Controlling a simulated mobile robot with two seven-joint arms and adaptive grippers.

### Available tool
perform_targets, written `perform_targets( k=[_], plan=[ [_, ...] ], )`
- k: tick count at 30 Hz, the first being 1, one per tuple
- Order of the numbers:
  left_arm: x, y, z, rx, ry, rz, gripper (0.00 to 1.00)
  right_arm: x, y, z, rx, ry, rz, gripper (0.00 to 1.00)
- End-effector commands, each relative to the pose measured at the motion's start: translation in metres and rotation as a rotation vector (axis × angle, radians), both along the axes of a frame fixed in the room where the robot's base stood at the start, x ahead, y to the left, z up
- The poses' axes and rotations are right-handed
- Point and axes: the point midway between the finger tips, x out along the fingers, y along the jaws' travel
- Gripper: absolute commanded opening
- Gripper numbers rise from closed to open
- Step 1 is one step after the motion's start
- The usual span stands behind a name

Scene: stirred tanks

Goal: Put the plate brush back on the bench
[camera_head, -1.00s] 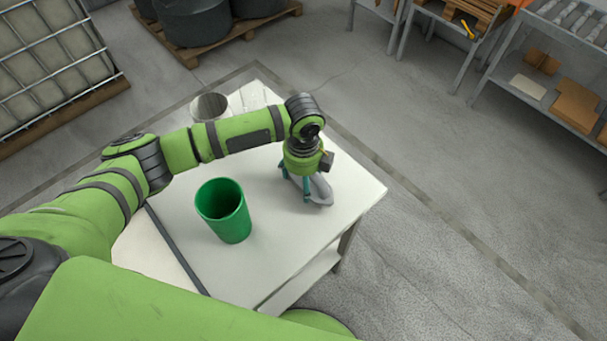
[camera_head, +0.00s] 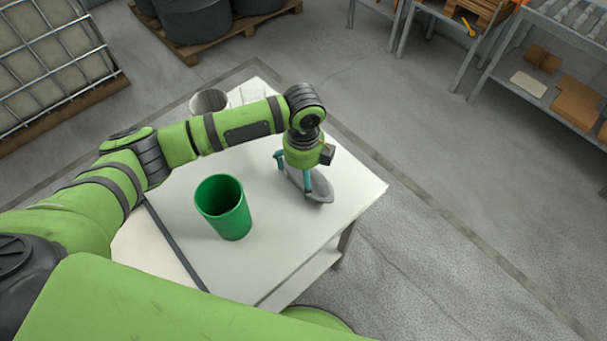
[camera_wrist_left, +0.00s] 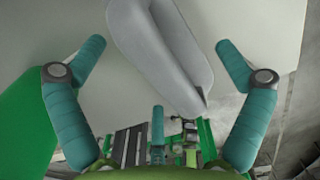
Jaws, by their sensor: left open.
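A long grey rounded object (camera_head: 322,187) lies on the white bench (camera_head: 262,265), near its right corner. It may be the plate brush, but no bristles show. In the left wrist view the grey object (camera_wrist_left: 165,55) has a long groove and a dark spot near its lower end. My left gripper (camera_head: 294,172) is just above it. Its teal fingers are spread apart, one to each side, and in the wrist view (camera_wrist_left: 160,55) I see clear gaps between them and the object. My gripper hides part of the object in the head view. My right gripper does not show.
A green open cup (camera_head: 222,210) stands on the bench left of my gripper. A pale grey container (camera_head: 208,101) stands at the bench's far end, partly behind my arm. Shelves (camera_head: 540,75) stand at the upper right, across clear floor.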

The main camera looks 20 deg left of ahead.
Motion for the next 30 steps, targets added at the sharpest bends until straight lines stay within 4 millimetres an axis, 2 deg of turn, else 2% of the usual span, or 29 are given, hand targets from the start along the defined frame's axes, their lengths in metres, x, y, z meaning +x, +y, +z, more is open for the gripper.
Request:
perform_targets(
  k=[9, 15, 21, 30],
  plan=[
    [0.002, 0.0, 0.067, -0.002, -0.006, 0.0, 1.0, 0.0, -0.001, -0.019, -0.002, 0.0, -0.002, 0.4],
    [0.001, 0.0, 0.096, -0.001, -0.003, 0.0, 1.0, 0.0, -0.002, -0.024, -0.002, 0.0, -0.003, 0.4],
    [0.0, 0.0, 0.106, 0.0, 0.0, 0.001, 1.0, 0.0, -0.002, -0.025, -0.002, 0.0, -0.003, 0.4],
    [0.0, -0.001, 0.105, -0.006, 0.001, 0.008, 1.0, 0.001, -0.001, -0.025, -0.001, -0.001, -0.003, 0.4]
  ],
)
